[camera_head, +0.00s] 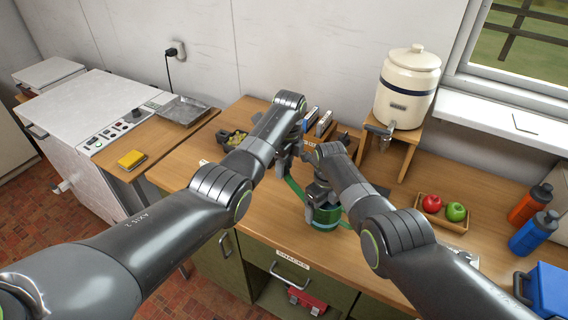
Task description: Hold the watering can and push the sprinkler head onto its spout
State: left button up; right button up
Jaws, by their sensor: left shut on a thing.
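The green watering can (325,218) stands on the wooden counter at the middle, partly covered by my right gripper. Its green spout (294,187) slants up to the left, and a green handle loop shows at its right. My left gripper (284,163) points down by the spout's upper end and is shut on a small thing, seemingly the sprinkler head. My own fingers and arm hide that thing, so I cannot tell whether it touches the spout. My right gripper (318,197) is at the top of the can; its fingers are too hidden to tell open from shut.
A cream dispenser (407,85) stands on a wooden stand behind.

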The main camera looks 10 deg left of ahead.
aim_at(287, 163)
dwell(0.4)
pick_arm(q)
jog(key=o, duration=1.1)
jog(key=r, duration=1.2)
jog(key=shift+w+d, duration=0.15)
jog(key=shift+d, duration=0.2)
